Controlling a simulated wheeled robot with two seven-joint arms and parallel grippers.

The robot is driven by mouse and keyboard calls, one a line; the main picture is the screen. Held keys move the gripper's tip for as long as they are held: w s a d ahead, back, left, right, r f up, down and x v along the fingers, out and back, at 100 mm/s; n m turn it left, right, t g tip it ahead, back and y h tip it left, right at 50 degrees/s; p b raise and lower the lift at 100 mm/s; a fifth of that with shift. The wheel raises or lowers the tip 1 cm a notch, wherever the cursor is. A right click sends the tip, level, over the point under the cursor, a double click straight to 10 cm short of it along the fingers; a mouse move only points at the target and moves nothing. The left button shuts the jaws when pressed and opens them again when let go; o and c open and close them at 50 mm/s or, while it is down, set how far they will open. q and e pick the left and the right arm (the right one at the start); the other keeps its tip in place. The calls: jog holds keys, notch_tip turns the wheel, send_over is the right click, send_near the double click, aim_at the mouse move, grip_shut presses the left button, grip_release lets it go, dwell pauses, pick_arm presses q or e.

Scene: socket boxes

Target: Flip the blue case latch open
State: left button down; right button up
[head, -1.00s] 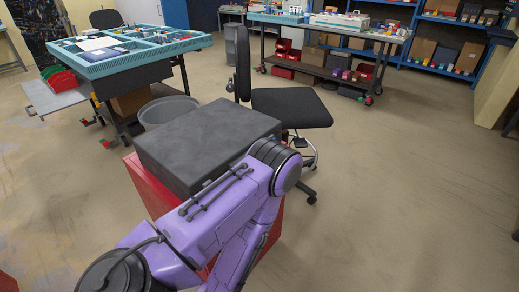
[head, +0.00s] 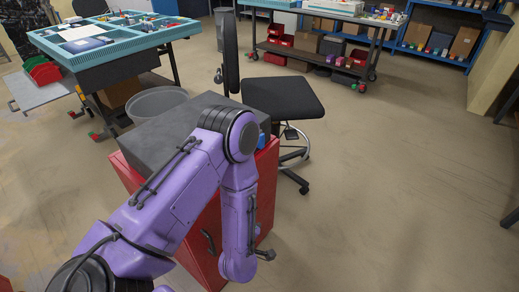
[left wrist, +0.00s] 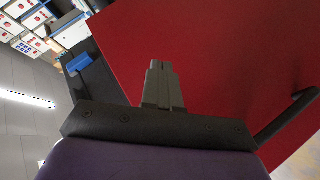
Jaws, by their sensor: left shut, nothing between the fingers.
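The dark grey case (head: 180,128) lies on a red cabinet, partly hidden behind my purple left arm in the head view. Its blue latch (head: 262,139) shows just right of my arm's elbow. In the left wrist view the blue latch (left wrist: 78,63) sits on the dark side of the case (left wrist: 98,82), left of the fingers. My left gripper (left wrist: 158,66) is shut and empty, in front of the red cabinet side and apart from the latch. My right gripper is in neither view.
The red cabinet (head: 268,185) has a dark handle (left wrist: 287,116) in the left wrist view. A black chair (head: 285,98) stands close behind the case, and a grey bin (head: 158,103) is beside it. Open floor lies to the right.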

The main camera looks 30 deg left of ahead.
pick_arm(q)
jog(key=w+r+n+t+y, duration=0.1)
jog(key=w+r+n+y, duration=0.1)
jog(key=w+r+n, duration=0.1)
jog(key=w+a+r+n+t+y, duration=0.1)
jog(key=w+r+n+y, duration=0.2)
jog(key=r+n, duration=0.3)
notch_tip(320, 180, up, 2)
jog(key=shift+w+n+p, duration=0.15)
jog(key=shift+n+p, duration=0.15)
jog(key=shift+a, duration=0.15)
jog(key=w+d+p+x, duration=0.1)
jog(key=d+p+x, duration=0.1)
jog(key=x, duration=1)
jog(key=shift+w+a, duration=0.2)
jog(key=shift+w, duration=0.5)
jog(key=shift+r, duration=0.1)
